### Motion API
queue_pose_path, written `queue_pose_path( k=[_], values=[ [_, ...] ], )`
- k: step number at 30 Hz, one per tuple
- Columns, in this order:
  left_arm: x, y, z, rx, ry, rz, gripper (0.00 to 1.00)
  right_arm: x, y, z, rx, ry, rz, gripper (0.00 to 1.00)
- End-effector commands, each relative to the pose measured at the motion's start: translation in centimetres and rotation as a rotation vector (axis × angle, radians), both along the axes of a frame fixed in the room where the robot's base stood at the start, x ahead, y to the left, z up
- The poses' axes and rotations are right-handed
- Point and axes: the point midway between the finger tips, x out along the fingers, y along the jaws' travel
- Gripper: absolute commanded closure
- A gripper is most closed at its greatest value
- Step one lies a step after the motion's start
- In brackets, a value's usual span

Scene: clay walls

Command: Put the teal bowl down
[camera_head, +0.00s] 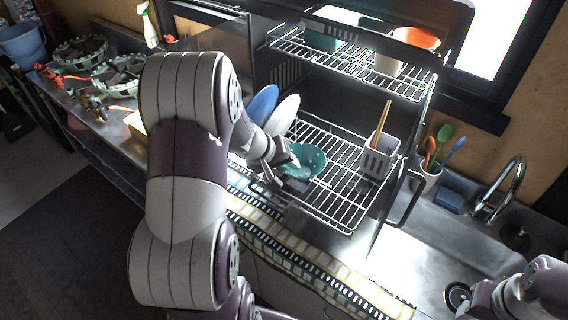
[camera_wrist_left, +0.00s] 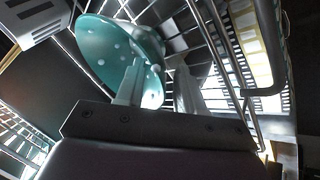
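The teal bowl (camera_head: 309,157) is over the lower wire shelf of the dish rack (camera_head: 343,217), near its front left. In the left wrist view the teal bowl (camera_wrist_left: 105,45), with pale spots, looks steeply tilted. My left gripper (camera_head: 287,168) is at the bowl's near left rim. In the left wrist view my left gripper (camera_wrist_left: 160,75) has one finger in front of the bowl and one beyond its rim, with the wall between them. It looks shut on the rim. Whether the bowl touches the wires is hard to tell. Only links of my right arm show at the lower right.
Blue and white plates (camera_head: 264,103) stand left of the bowl. A white utensil holder (camera_head: 379,156) stands at its right. The upper shelf (camera_head: 407,82) holds an orange-rimmed bowl (camera_head: 416,38). A striped mat (camera_head: 300,262) lies in front. Bare wires show between bowl and holder.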

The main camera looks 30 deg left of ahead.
Motion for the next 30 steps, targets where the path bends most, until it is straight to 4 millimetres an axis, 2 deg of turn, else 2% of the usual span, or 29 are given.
queue_pose_path(
  k=[5, 12, 15, 19, 20, 23, 24, 27, 30],
  values=[
    [-0.8, 0.4, 1.7, 0.002, -0.004, 0.001, 0.63, 0.0, 0.0, 0.2, 0.0, 0.0, 0.0, 0.57],
    [-4.3, 1.7, 6.9, 0.005, -0.004, 0.002, 0.63, 0.0, 0.0, 0.0, 0.0, 0.0, 0.0, 0.57],
    [-5.3, 2.1, 8.5, 0.004, -0.003, 0.002, 0.63, 0.0, 0.0, -0.2, 0.0, 0.0, 0.0, 0.57],
    [-6.2, 2.0, 9.6, 0.002, 0.008, -0.007, 0.63, 0.0, 0.0, -0.3, 0.0, 0.0, 0.0, 0.57],
    [-6.4, 1.4, 9.4, 0.007, 0.027, -0.026, 0.63, 0.0, 0.0, -0.3, 0.0, 0.0, 0.0, 0.57],
    [-8.0, -3.0, 6.9, 0.066, 0.164, -0.165, 0.63, 0.0, 0.0, -0.3, 0.0, 0.0, 0.0, 0.57],
    [-9.0, -5.0, 5.6, 0.115, 0.225, -0.243, 0.63, 0.0, 0.0, -0.3, 0.0, 0.0, 0.0, 0.57],
    [-11.6, -8.9, 3.2, 0.261, 0.325, -0.439, 0.63, 0.0, 0.0, -0.3, 0.0, 0.0, 0.0, 0.57],
    [-13.3, -11.1, 2.0, 0.375, 0.35, -0.585, 0.63, 0.0, 0.0, -0.3, 0.0, 0.0, 0.0, 0.57]
  ],
)
